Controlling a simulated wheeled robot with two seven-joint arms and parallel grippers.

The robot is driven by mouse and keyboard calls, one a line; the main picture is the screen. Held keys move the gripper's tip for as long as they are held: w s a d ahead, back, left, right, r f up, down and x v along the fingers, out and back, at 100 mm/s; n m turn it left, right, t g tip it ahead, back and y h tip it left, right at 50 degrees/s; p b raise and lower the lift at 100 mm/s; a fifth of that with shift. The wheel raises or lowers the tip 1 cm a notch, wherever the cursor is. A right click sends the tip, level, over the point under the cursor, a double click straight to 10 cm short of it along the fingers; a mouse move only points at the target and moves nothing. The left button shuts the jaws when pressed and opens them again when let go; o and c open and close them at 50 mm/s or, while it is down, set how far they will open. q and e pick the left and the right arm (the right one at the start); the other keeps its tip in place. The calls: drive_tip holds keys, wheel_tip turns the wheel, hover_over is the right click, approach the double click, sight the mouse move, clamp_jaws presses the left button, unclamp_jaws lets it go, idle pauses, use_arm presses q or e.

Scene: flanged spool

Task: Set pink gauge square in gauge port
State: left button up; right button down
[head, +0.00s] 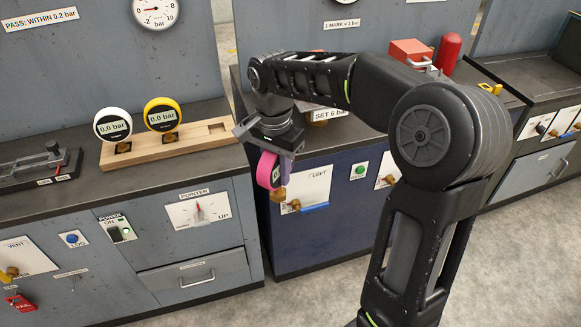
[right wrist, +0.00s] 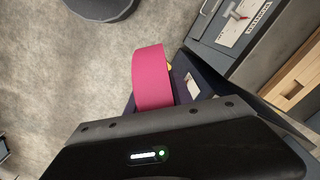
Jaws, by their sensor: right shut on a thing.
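The pink gauge (head: 266,170) hangs below my right gripper (head: 272,148), which is shut on it. Its brass stem (head: 278,194) points down, and its dial faces away to the right, mostly edge-on. The gauge is in front of the blue cabinet, close to the white panel marked LEFT (head: 318,178). A brass fitting (head: 295,204) shows on that panel beside the stem; I cannot tell whether they touch. In the right wrist view the pink gauge (right wrist: 152,78) shows as a broad pink rim beyond my dark gripper body. My left gripper is not in view.
A wooden rack (head: 190,145) on the left bench holds a white gauge (head: 113,124) and a yellow gauge (head: 162,114), with an empty slot at its right end. A red cylinder (head: 449,53) and a red box (head: 410,52) stand behind my arm. The floor in front is clear.

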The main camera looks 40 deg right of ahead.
drive_tip(key=w+a+f+n, duration=0.1)
drive_tip(key=a+f+n, duration=0.5)
drive_tip(key=f, duration=0.5)
drive_tip(key=w+a+f+n, duration=0.1)
drive_tip(key=a+f+n, duration=0.5)
drive_tip(key=f, duration=0.6)
drive_tip(key=shift+n, duration=0.8)
